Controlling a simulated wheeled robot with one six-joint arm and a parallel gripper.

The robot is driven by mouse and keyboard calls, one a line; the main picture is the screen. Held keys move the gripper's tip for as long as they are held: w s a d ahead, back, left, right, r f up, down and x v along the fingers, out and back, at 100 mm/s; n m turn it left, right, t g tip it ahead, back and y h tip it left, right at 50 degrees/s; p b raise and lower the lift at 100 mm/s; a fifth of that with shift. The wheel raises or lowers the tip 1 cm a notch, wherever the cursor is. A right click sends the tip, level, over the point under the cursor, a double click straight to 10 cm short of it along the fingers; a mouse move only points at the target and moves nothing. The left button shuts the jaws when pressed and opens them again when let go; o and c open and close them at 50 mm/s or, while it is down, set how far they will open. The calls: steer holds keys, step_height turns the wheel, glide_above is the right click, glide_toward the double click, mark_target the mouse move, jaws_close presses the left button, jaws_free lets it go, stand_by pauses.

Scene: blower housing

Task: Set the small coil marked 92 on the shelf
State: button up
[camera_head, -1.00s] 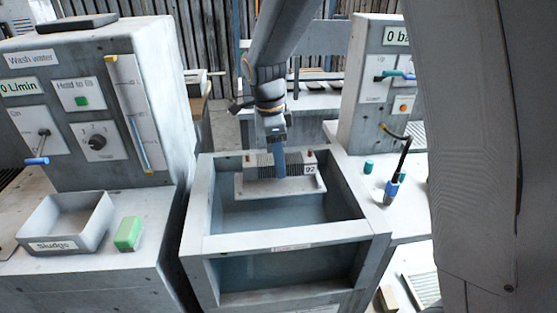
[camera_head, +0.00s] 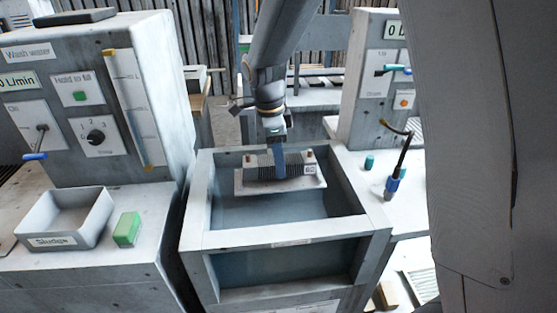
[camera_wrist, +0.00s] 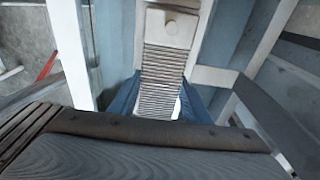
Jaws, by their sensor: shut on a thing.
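The small finned coil (camera_head: 295,165) has pale end blocks and dark fins, with a small mark on its right end too small to read surely. It is inside the grey tank, at or just above a pale shelf (camera_head: 243,188); I cannot tell whether it touches. My gripper (camera_head: 280,170) reaches down from above and is shut on the coil's middle. In the wrist view the coil's fins (camera_wrist: 163,70) show between my two blue fingers (camera_wrist: 160,103). The coil's near end is hidden there.
The open tank (camera_head: 290,240) has raised walls around the shelf. A machine with panels (camera_head: 90,100) stands left, with a sludge tray (camera_head: 62,222) and green block (camera_head: 127,229) before it. A blue-handled tool (camera_head: 392,187) stands on the right ledge. Another panel machine (camera_head: 375,80) is behind it.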

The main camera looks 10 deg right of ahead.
steer(key=shift+f, duration=0.15)
steer(key=shift+f, duration=0.45)
steer(key=shift+f, duration=0.45)
stand_by(0.9)
steer(key=o, duration=1.5)
steer(key=shift+c, duration=0.2)
steer(key=r, duration=0.2)
steer(key=r+b, duration=0.1)
steer(key=r, duration=0.2)
steer(key=a+r+b, duration=0.1)
steer(key=r, duration=0.1)
steer(key=shift+r, duration=0.4)
